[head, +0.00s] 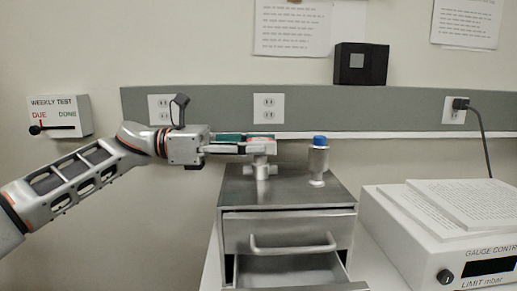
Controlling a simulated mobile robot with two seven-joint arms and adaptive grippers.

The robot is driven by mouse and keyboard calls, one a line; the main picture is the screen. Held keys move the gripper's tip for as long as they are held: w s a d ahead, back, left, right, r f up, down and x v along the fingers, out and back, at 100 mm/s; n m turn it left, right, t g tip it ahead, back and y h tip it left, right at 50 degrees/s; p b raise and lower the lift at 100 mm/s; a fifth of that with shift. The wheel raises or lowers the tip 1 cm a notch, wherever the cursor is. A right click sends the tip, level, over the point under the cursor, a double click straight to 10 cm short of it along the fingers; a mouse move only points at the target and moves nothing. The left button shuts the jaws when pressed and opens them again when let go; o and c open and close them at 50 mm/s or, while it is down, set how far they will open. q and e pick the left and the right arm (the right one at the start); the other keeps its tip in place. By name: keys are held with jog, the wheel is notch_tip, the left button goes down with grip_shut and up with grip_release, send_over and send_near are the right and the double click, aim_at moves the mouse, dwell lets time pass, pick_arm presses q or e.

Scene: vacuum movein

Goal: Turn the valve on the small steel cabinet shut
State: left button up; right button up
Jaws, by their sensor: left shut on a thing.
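The small steel cabinet (283,222) stands in the middle of the head view. A metal valve (262,171) rises from the left part of its top. My left gripper (268,145) reaches in level from the left and is shut at the top of the valve, on its handle. The fingers hide most of the handle. A green patch (229,138) and a reddish patch show along the fingers; I cannot tell whether they belong to the handle. My right gripper is out of view.
A steel post with a blue cap (320,141) stands on the cabinet top, right of the valve. The cabinet's lower drawer (290,269) is pulled out. A white gauge control box (398,237) with papers (468,203) stands at right. A weekly test box (60,116) hangs at left.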

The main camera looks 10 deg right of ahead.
pick_arm(q)
jog(key=shift+r, duration=0.15)
jog(key=o, duration=1.2)
jog(key=shift+d, duration=0.15)
jog(key=shift+c, duration=0.2)
jog(key=v, duration=1.2)
